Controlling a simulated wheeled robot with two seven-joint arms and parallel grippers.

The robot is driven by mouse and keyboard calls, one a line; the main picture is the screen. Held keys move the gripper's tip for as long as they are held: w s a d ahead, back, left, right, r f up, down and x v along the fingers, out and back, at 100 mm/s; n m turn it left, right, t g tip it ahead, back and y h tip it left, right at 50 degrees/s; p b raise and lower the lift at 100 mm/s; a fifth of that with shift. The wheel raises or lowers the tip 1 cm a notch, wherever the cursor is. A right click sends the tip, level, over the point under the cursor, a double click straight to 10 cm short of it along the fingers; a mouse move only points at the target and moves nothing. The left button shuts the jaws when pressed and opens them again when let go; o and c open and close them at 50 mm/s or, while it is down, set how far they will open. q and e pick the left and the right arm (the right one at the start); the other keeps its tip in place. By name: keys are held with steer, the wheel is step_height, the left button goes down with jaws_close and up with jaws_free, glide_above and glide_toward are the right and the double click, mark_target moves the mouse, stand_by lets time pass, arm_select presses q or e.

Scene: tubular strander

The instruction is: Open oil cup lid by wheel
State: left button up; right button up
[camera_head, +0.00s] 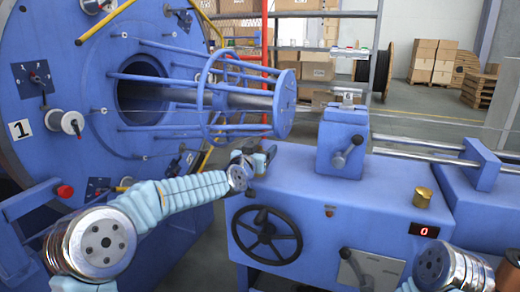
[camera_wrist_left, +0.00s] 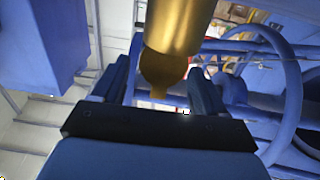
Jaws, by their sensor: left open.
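A brass oil cup (camera_wrist_left: 175,28) with a darker rounded part below it fills the top middle of the left wrist view. My left gripper (camera_wrist_left: 160,85) is open, with one dark blue finger on each side of the cup's lower part. I cannot tell if the fingers touch it. In the head view my left gripper (camera_head: 256,158) is at the upper left corner of the blue housing (camera_head: 320,210), and no cup shows clearly there. A black handwheel (camera_head: 265,236) is on the housing's front. My right gripper is out of view.
The large blue strander disc (camera_head: 70,90) and its round cage (camera_head: 235,98) stand left and behind my left gripper. A blue block with a lever (camera_head: 343,140) stands on the housing. Steel rails (camera_head: 430,160) run to the right. Boxes and shelves are farther back.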

arm_select(q)
steer(key=c, duration=1)
steer(key=shift+o, duration=0.2)
steer(key=shift+w, duration=0.1)
steer(key=shift+w+d+g+y, duration=0.15)
steer(key=shift+w+g+y, duration=0.05)
steer(key=shift+g, duration=0.45)
steer(key=shift+w+d+g+y, duration=0.1)
steer(key=shift+w+g+y, duration=0.1)
steer(key=shift+g, duration=0.45)
steer(key=shift+w+r+g+y, duration=0.15)
steer(key=shift+w+g+y, duration=0.3)
steer(key=shift+g, duration=0.55)
steer(key=shift+w+d+g, duration=0.1)
steer(key=shift+w+g, duration=0.15)
steer(key=shift+g, duration=0.45)
